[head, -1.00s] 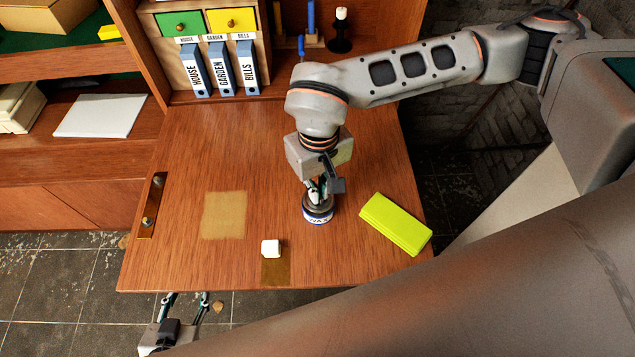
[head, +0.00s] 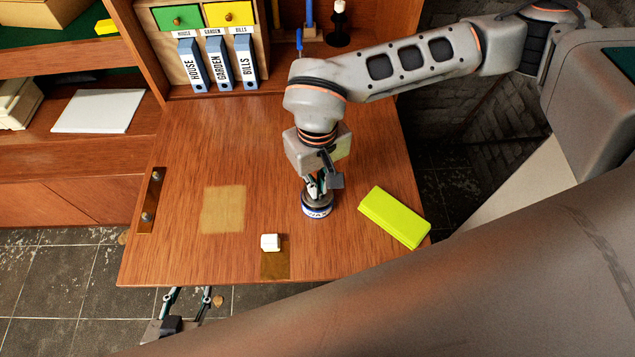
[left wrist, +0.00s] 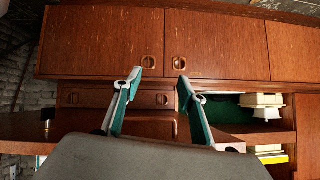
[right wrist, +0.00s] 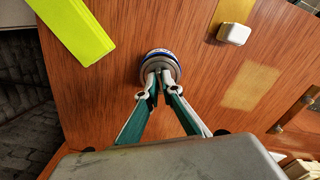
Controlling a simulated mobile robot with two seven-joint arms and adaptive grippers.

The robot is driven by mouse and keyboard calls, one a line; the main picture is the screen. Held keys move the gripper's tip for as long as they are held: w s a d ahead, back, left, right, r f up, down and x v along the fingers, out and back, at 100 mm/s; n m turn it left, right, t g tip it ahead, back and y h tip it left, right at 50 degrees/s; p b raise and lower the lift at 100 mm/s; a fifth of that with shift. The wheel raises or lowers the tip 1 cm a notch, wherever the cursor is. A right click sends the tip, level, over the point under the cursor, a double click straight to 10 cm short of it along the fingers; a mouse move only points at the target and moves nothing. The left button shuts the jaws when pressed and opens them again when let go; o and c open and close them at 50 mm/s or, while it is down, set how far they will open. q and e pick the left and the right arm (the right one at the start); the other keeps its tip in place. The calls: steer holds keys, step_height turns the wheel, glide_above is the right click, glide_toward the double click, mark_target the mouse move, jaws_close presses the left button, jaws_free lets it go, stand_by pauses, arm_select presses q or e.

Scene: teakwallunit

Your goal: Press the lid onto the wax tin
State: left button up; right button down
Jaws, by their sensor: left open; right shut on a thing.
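The wax tin (head: 317,211) stands upright on the wooden desk flap, with a white and blue side and lettering partly readable. A grey lid (right wrist: 157,63) sits at its top, mostly hidden by the fingers; I cannot tell how fully it is seated. My right gripper (head: 317,192) points down over the tin and is shut on the lid. In the right wrist view its fingertips (right wrist: 158,72) meet at the lid. My left gripper (head: 189,297) is open and empty, below the front edge of the flap; its spread fingers show in the left wrist view (left wrist: 157,82).
A yellow-green folded cloth or pad (head: 394,217) lies right of the tin. A small white block (head: 270,242) lies near the front edge. Labelled binders (head: 219,65) and small drawers stand at the back. The flap's left middle is clear.

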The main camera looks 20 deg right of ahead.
mark_target(177, 273)
arm_select(q)
steer(key=shift+w+r, duration=0.3)
stand_by(0.5)
steer(key=shift+s, duration=0.15)
arm_select(e)
steer(key=shift+f, duration=0.15)
stand_by(0.7)
arm_select(q)
steer(key=shift+w+r, duration=0.15)
steer(key=shift+w, duration=0.05)
stand_by(0.6)
arm_select(e)
steer(key=c, duration=1.7)
jaws_free()
steer(key=shift+p, duration=0.3)
arm_select(q)
steer(key=shift+t, duration=0.5)
steer(key=shift+w+r+p, duration=0.35)
steer(key=shift+r+p, duration=0.3)
steer(key=shift+r, duration=0.4)
steer(key=shift+w+r+p, duration=0.4)
steer(key=shift+r+p, duration=0.25)
steer(key=shift+r, duration=0.45)
steer(key=shift+w+r+p, duration=0.35)
steer(key=shift+r+p, duration=0.3)
steer(key=shift+r, duration=0.4)
arm_select(e)
steer(key=shift+r, duration=3.5)
